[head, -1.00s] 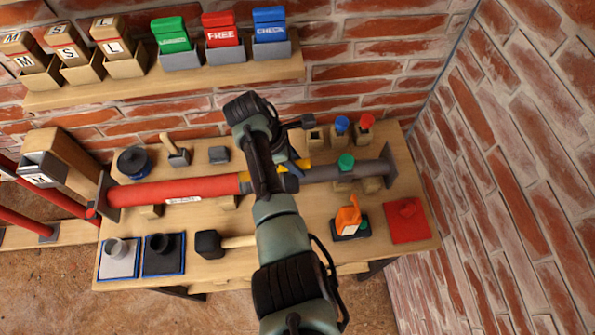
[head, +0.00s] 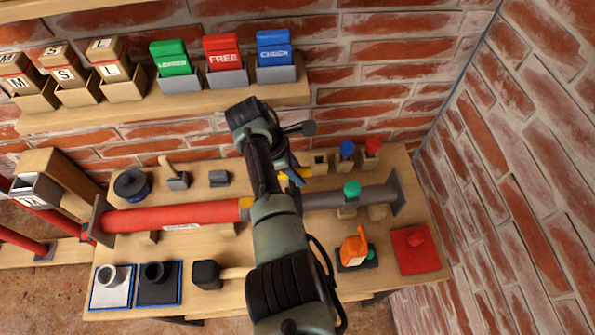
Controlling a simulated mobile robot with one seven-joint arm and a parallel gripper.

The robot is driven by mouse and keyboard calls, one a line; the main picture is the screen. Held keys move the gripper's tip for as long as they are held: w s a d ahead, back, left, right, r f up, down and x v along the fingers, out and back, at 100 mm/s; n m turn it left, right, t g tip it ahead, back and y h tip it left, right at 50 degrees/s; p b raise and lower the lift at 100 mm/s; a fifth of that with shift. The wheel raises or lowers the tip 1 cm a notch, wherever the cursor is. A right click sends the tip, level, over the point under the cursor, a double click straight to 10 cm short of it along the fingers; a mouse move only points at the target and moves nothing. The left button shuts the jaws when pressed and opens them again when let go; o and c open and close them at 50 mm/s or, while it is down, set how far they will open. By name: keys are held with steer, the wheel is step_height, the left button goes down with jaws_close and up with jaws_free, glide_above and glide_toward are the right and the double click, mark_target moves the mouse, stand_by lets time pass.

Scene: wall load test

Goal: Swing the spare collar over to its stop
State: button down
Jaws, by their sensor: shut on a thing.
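A prop lies across the bench: a thick red tube (head: 175,217) on the left and a thinner grey tube (head: 350,197) on the right. A yellow collar (head: 245,207) sits where they meet, partly behind my arm. My gripper (head: 293,177) is beside the tube, just right of the collar, with its fingers mostly hidden by my arm. It is shut on a small yellow part (head: 303,172), which looks like a collar handle. I cannot tell its full shape, and no stop is clearly visible.
A green knob (head: 352,188) stands at the grey tube. Blue and red pegs (head: 372,147) are behind it. A brick wall closes the right side.

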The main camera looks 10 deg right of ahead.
steer(key=c, duration=0.6)
jaws_free()
steer(key=shift+w+f, duration=0.1)
steer(key=b+v, duration=0.1)
steer(key=v, duration=1.2)
steer(key=shift+b, duration=0.35)
